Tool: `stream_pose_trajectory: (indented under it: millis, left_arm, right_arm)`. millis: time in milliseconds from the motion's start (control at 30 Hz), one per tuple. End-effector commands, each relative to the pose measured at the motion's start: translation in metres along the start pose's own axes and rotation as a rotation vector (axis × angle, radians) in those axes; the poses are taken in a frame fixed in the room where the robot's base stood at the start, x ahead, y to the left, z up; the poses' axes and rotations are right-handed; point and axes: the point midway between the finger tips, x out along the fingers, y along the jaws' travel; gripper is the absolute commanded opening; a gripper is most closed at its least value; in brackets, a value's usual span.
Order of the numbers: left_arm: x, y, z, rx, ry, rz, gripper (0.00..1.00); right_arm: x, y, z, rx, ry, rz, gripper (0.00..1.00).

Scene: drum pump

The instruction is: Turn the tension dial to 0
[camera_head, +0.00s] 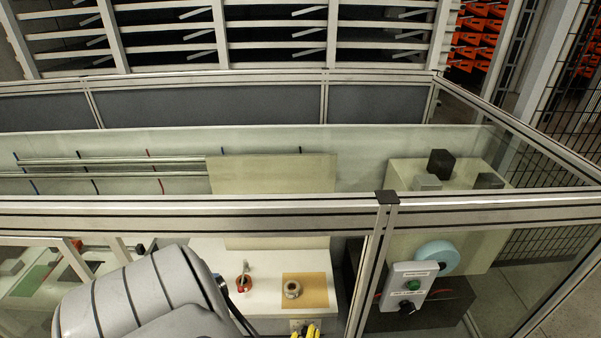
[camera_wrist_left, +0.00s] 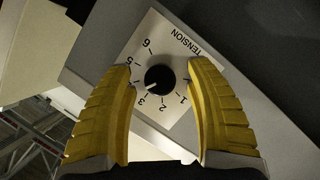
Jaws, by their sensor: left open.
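The tension dial (camera_wrist_left: 158,80) is a round black knob on a white plate marked TENSION (camera_wrist_left: 176,50), with numbers around it, in the left wrist view. Its pale pointer mark points to the lower left, around 3 to 4. The 0 mark is not visible. My left gripper (camera_wrist_left: 163,82) is open, with its yellow fingers on either side of the knob; I cannot tell whether they touch it. In the head view, the yellow fingertips (camera_head: 306,332) show at the bottom edge, below the white table's front. My right gripper is not in view.
A white table (camera_head: 215,258) carries a tape roll (camera_head: 292,289) on a tan square and a small red-and-metal item (camera_head: 243,281). A grey control box (camera_head: 407,284) with a green button stands to the right. Aluminium frame rails (camera_head: 240,212) cross the middle.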

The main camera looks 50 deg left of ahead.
Motion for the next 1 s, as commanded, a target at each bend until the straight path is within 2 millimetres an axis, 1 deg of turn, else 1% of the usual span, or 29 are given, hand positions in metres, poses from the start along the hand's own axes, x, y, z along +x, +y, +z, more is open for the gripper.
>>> stream_pose_trajectory:
  millis: [200,600,700,900,1000]
  left_arm:
    - [-0.021,-0.001,-0.001,-0.001,0.000,-0.001,0.54]
    - [-0.081,-0.001,0.000,0.000,-0.002,-0.002,0.54]
    - [-0.093,-0.001,-0.001,0.002,-0.001,-0.001,0.54]
    - [-0.109,-0.001,0.000,0.002,-0.001,-0.001,0.54]
    - [-0.112,0.000,0.000,0.001,-0.001,-0.001,0.54]
  right_arm:
    - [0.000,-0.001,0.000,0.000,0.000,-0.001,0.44]
    - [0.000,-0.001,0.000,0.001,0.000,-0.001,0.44]
    - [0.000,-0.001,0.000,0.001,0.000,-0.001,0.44]
    - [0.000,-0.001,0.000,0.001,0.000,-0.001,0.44]
    - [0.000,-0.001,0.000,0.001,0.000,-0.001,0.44]
